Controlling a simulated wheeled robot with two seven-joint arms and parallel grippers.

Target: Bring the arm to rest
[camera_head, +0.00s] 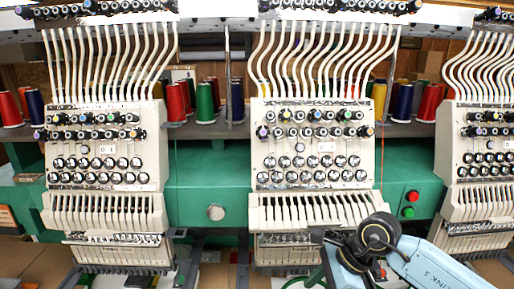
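My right arm (432,265) comes in from the bottom right, with pale blue links and a black round joint. It is bent in front of the lower right part of the middle embroidery head (315,165). Dark parts at the arm's far end (335,250) may belong to my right gripper, but its fingers cannot be made out, and I see nothing held there. I cannot tell whether the arm touches the machine. My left arm and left gripper are not in view.
A green multi-head embroidery machine (208,185) fills the view, with another head (105,160) at left and one (485,150) at right. Thread cones (205,103) stand on a shelf behind. Red and green buttons (411,203) sit near the arm. Brown boards (40,262) lie at lower left.

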